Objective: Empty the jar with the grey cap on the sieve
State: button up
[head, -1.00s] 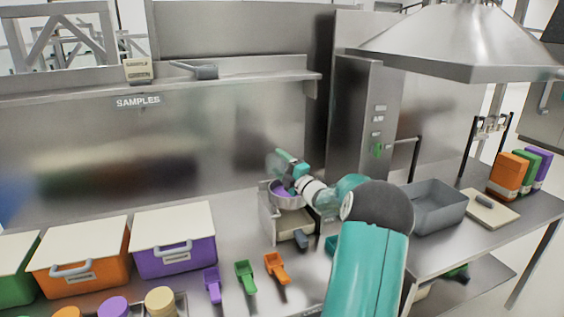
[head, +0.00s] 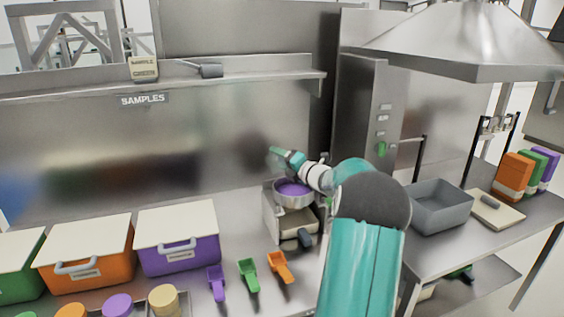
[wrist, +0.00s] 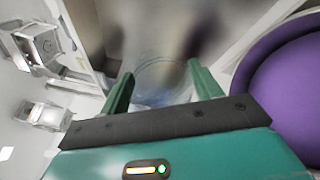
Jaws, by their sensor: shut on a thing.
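A clear jar (wrist: 165,78) shows between the green fingers of my gripper (wrist: 160,88) in the wrist view; it looks empty and see-through. My gripper is shut on it. In the head view my gripper (head: 279,152) is above and slightly left of the sieve, and the jar can hardly be made out. The sieve (head: 293,203) is a round metal bowl on a grey stand, with purple material inside. That purple content (wrist: 290,85) also fills the right side of the wrist view. I see no grey cap.
Purple (head: 178,240) and orange (head: 85,258) lidded bins stand left. Purple, green and orange scoops (head: 281,268) lie in front of the sieve. A grey tray (head: 440,205) and a board (head: 497,210) lie right. A steel shelf (head: 240,80) runs above.

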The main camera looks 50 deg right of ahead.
jog(key=shift+a+r+n+g, duration=0.15)
jog(key=shift+r+n+g, duration=0.2)
jog(key=shift+n, duration=0.35)
jog(key=shift+w+n+g, duration=0.1)
jog(key=shift+n+g, duration=0.15)
jog(key=shift+n, duration=0.35)
jog(key=shift+r+n+g, duration=0.1)
jog(key=shift+n+g, duration=0.3)
jog(key=shift+n, duration=0.2)
jog(key=shift+n+g, duration=0.3)
jog(key=shift+n, duration=0.3)
jog(key=shift+h, duration=0.3)
